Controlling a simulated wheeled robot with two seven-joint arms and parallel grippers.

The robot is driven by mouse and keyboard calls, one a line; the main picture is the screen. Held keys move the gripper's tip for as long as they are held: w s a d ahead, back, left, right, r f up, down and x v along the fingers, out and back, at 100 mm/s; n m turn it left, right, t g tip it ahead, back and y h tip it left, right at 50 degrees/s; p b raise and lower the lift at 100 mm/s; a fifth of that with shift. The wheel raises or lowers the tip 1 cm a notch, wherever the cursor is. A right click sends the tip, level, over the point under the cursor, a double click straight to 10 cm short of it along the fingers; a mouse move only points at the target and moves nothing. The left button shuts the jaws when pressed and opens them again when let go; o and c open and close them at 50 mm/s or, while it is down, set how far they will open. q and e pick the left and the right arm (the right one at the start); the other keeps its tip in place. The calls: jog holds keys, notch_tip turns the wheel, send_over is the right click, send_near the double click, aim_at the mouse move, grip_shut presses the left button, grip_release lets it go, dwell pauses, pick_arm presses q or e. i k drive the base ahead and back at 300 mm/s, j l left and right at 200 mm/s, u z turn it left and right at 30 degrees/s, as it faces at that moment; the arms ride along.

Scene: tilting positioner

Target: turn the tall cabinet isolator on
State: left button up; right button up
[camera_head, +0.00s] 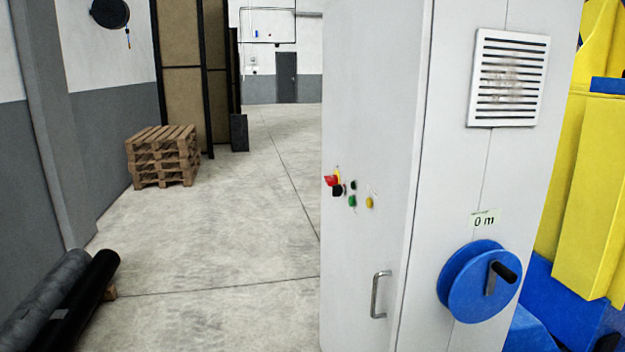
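The tall cabinet (375,110) is light grey and stands right of centre, with two of its faces showing. On its left face is a small red part (330,181) with yellow by it, which looks like the isolator. It is seen at a steep angle and is too small for me to tell its position. A black knob (337,191), a green button (352,202), a dark button (353,185) and a yellow button (369,203) sit close beside it. Neither of my grippers is in view.
The cabinet has a metal handle (376,295), a vent grille (508,78) and a blue hand wheel (468,285) that sticks out. Yellow and blue machinery (592,190) stands at right. Pallets (163,156) and dark rolls (75,300) lie left. The floor (230,220) between is clear.

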aim_at(329, 180)
jog(key=i+j+z, duration=0.1)
jog(key=z, duration=0.4)
jog(key=i+j+z, duration=0.65)
jog(key=i+j, duration=0.65)
